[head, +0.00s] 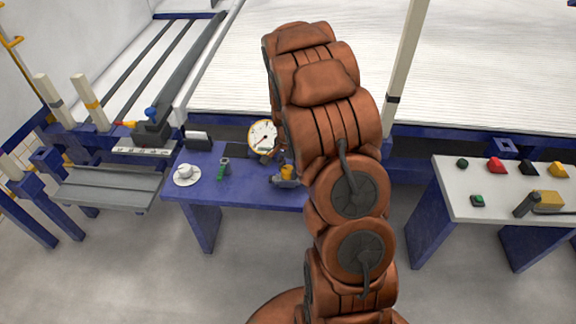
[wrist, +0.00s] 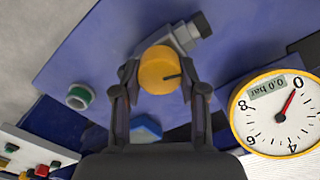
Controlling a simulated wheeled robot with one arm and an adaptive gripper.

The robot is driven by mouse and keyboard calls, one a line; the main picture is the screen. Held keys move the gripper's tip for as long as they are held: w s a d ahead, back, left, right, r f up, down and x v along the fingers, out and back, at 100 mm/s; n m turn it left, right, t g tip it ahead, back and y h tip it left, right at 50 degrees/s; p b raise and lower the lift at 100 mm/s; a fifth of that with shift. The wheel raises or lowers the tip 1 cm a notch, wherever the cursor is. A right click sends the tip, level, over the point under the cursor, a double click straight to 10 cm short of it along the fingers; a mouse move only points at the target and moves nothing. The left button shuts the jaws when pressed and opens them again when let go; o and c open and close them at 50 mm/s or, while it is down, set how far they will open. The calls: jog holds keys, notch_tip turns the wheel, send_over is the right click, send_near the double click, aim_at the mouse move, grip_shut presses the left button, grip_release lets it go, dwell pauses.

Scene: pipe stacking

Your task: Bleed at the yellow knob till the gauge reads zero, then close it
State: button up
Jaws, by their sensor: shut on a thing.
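The yellow knob (wrist: 158,68) sits on a grey valve body (wrist: 183,38) on the blue table, in the wrist view. It also shows in the head view (head: 287,170), partly behind my arm. My gripper (wrist: 160,84) has a finger on each side of the knob and is shut on it. A dark mark runs across the knob toward the right finger. The round gauge (wrist: 275,118) has a yellow rim and stands right of the gripper. Its red needle points at 0, and its small display reads 0.0 bar. The gauge (head: 263,136) faces forward in the head view.
A white table (head: 490,200) at right holds several coloured buttons. My arm covers the table's right part in the head view.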

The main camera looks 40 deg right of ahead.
aim_at(289, 169)
jog(key=m+p, duration=0.1)
jog(key=m, duration=0.1)
jog(key=m+p, duration=0.1)
jog(key=shift+s+r+m, duration=0.15)
jog(key=shift+m, duration=0.25)
jog(key=m+p, duration=0.2)
jog(key=m, duration=0.1)
jog(key=shift+m, duration=0.3)
jog(key=m+p, duration=0.2)
jog(key=m, duration=0.1)
jog(key=shift+p, duration=0.35)
jog(key=shift+m+p, duration=0.9)
jog(key=shift+m, duration=0.9)
jog(key=o, duration=1.1)
jog(key=shift+a, duration=0.1)
jog(key=shift+o, duration=0.2)
notch_tip(289, 169, up, 12)
